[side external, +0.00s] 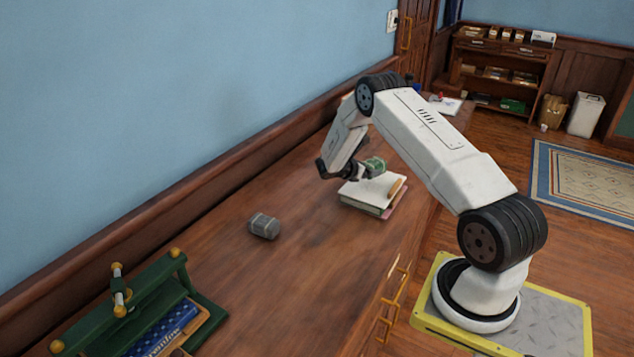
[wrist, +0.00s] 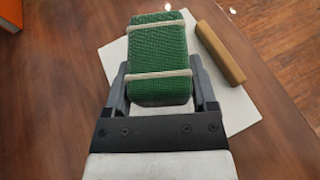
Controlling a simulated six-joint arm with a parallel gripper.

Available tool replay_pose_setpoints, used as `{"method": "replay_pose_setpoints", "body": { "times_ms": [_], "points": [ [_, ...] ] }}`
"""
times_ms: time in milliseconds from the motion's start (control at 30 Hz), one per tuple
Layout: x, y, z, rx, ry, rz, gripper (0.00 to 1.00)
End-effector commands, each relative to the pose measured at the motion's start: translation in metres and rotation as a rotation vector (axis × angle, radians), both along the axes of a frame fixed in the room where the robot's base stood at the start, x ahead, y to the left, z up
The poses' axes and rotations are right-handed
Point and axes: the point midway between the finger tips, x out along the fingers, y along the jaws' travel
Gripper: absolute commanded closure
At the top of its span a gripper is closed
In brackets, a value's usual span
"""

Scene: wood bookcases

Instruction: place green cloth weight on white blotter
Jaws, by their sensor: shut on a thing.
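The green cloth weight (wrist: 158,50), with two pale cords around it, is between the fingers of my gripper (wrist: 161,85) in the wrist view. In the side external view the green weight (side external: 374,166) is held by my gripper (side external: 363,172) over the far part of a small stack. The white blotter (side external: 363,191) is the top of that stack, and its white surface shows behind the weight in the wrist view (wrist: 112,59). I cannot tell whether the weight touches it. The weight covers part of the white surface.
A tan wooden bar (side external: 397,187) lies along the right side of the white surface. A grey bound weight (side external: 264,226) lies on the wooden top (side external: 215,260). A green press-like frame (side external: 150,310) stands at the front left. The wood between them is clear.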

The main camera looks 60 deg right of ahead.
Motion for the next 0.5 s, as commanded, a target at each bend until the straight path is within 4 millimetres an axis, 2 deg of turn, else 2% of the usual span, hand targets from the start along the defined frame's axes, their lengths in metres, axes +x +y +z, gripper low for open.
{"method": "replay_pose_setpoints", "body": {
  "times_ms": [333,500],
  "points": [
    [0.003,-0.003,-0.028,-0.002,0.001,0.0,1.0],
    [0.003,-0.003,-0.033,-0.004,-0.001,0.0,1.0]
  ]
}}
